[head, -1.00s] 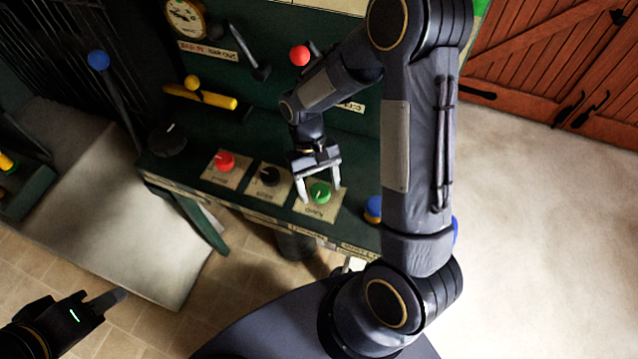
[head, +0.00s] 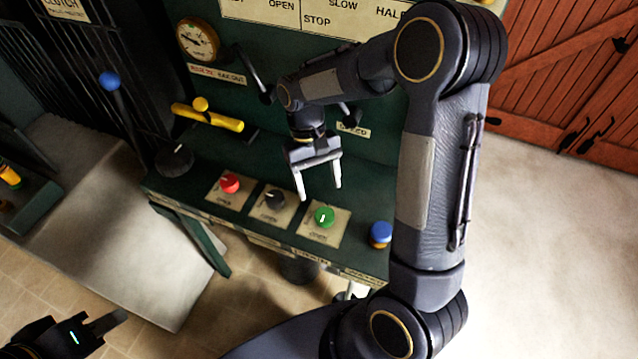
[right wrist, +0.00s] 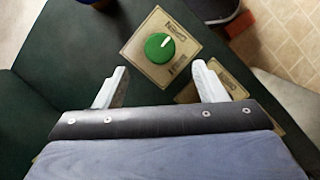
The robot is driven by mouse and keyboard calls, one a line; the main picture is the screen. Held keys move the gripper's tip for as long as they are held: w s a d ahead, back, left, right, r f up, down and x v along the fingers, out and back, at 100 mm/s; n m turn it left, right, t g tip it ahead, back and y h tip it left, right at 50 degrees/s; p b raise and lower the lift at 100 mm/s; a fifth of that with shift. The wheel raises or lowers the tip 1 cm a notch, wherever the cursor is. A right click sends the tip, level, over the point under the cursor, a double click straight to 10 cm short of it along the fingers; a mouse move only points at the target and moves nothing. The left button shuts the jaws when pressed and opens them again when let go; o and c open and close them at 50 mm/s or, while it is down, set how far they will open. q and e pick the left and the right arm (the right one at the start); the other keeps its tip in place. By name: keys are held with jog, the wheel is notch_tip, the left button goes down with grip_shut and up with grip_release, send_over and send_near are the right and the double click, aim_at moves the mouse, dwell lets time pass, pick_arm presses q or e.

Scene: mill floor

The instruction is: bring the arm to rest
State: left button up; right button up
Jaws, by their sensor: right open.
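My right gripper (head: 319,190) is open and empty, above the dark green control desk (head: 376,192). Its fingers point down, apart from the green knob (head: 324,216), which shows to the lower right of them in the head view. In the right wrist view the green knob (right wrist: 160,47) lies ahead of and between the two open fingers (right wrist: 160,88), on its cream plate. My left gripper (head: 105,322) shows at the lower left corner of the head view, over the tiled floor. Only part of it is in the picture, so its jaw state is unclear.
A red knob (head: 230,183), a dark knob (head: 274,199) and a blue button (head: 381,233) sit along the desk. A yellow handle (head: 208,117), a gauge (head: 198,40) and a blue-topped lever (head: 109,80) stand behind. Pale open floor (head: 545,240) lies to the right.

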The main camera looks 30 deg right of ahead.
jog(key=s+r+t+y, duration=0.1)
jog(key=s+r+t, duration=0.4)
jog(key=s, duration=0.2)
jog(key=s+a+r+t+y, duration=0.1)
jog(key=s+r+t+y, duration=0.1)
jog(key=s+r+t, duration=0.3)
jog(key=shift+s+r+m, duration=0.4)
jog(key=shift+s+r, duration=0.05)
jog(key=shift+s, duration=1.25)
jog(key=shift+a, duration=0.1)
